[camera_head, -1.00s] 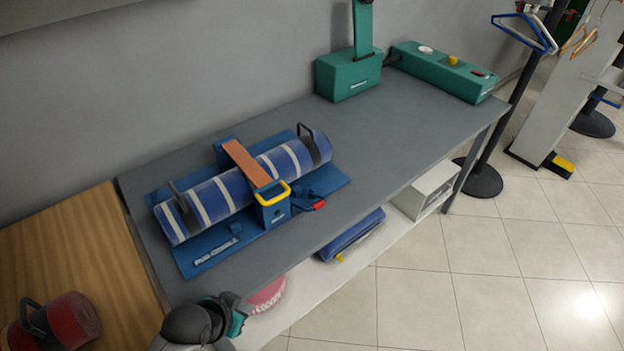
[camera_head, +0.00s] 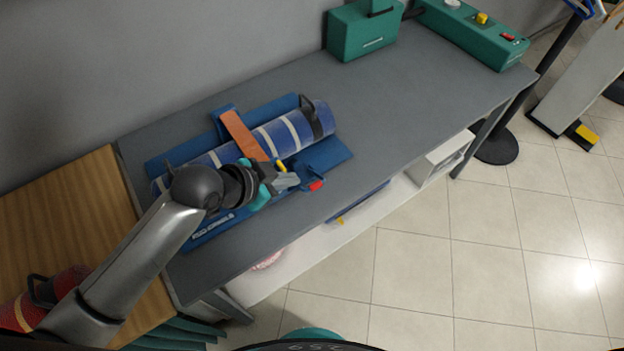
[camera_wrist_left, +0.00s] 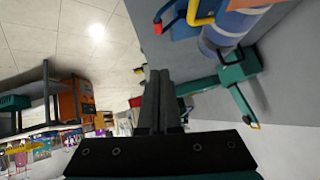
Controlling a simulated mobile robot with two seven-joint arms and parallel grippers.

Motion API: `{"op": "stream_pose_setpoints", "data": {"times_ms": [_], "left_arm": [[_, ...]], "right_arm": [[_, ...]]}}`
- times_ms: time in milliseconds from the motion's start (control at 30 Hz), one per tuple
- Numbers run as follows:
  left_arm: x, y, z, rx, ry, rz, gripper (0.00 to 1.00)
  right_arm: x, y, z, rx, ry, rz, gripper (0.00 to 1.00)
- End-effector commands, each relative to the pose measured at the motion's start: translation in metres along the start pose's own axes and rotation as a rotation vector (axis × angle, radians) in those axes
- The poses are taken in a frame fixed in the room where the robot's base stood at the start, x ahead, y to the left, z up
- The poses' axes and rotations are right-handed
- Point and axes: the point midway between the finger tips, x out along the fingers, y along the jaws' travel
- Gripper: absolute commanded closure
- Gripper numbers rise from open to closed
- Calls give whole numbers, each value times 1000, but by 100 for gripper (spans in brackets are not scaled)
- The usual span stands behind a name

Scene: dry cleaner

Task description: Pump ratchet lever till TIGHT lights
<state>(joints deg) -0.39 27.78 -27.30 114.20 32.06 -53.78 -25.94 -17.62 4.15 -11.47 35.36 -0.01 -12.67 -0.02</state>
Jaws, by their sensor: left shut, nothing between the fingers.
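A blue rolled rug with white bands (camera_head: 291,132) lies on a blue cradle (camera_head: 325,155), with an orange strap (camera_head: 240,135) over it. The ratchet's yellow lever handle (camera_head: 281,166) is partly covered by my left gripper (camera_head: 292,181). That handle also shows at the top of the left wrist view (camera_wrist_left: 204,18). A red-tipped part (camera_head: 316,185) sits just right of the gripper. The left gripper's fingers (camera_wrist_left: 160,85) are shut and empty, apart from the handle in the wrist view. I cannot make out a TIGHT light. My right gripper is not in view.
A green box (camera_head: 362,32) and a green control unit with a yellow knob (camera_head: 481,18) stand at the table's back right. The grey tabletop (camera_head: 420,110) between is clear. A red roll (camera_head: 20,312) lies on the wooden table at left.

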Motion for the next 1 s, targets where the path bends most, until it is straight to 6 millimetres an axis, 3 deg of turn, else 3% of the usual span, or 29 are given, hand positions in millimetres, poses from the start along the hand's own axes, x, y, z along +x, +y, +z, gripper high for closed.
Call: {"op": "stream_pose_setpoints", "data": {"times_ms": [167, 700, 1000], "left_arm": [[16, 0, 0, -3, 2, 0, 100], [100, 0, 0, -2, 1, 0, 100], [124, 0, 25, -1, -1, -1, 100]], "right_arm": [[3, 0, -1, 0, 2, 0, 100], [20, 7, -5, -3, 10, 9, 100], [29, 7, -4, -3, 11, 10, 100]]}}
